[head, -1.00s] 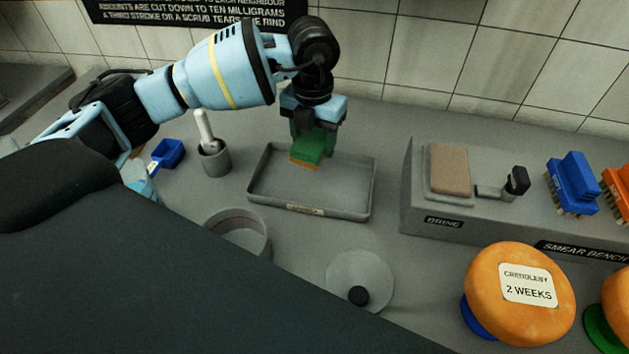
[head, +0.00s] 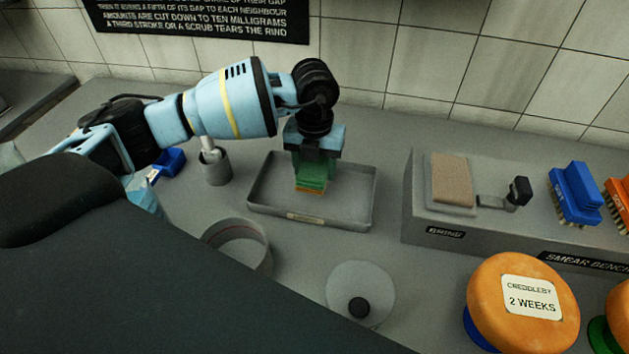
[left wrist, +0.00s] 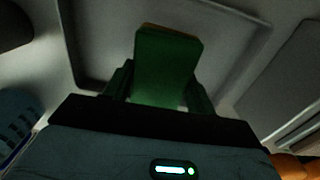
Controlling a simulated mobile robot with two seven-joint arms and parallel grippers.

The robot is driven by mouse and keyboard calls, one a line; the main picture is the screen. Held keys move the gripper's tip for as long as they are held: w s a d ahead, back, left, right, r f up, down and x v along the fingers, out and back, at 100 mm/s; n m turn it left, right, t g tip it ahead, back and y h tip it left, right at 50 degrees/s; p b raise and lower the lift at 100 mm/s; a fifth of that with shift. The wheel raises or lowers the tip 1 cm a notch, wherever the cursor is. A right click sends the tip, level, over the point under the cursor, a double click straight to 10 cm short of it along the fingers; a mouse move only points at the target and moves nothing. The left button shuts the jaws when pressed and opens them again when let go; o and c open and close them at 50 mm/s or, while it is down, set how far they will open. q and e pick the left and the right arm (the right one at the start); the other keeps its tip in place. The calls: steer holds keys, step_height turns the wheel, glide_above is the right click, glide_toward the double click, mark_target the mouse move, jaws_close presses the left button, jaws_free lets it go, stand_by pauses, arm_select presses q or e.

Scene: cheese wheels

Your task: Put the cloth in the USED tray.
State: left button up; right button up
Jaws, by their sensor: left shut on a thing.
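I cannot tell whether the bristles touch the floor. A brown pad (head: 452,180), possibly the cloth, lies on a plate on the brine stand to the right. My right gripper is not in view.
A grey cup (head: 215,168) with a white-handled tool and a blue box (head: 171,161) stand left of the tray. A round bowl (head: 238,243) and a disc with a black knob (head: 360,290) lie in front. Brushes (head: 574,192) and a cheese wheel (head: 522,305) are at right.

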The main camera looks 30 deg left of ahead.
mark_target(315, 166)
arm_select(q)
steer(key=shift+f, duration=2.45)
steer(key=shift+f, duration=0.2)
steer(key=o, duration=0.9)
steer(key=shift+r, duration=0.15)
step_height(315, 166, up, 12)
steer(key=shift+r, duration=0.1)
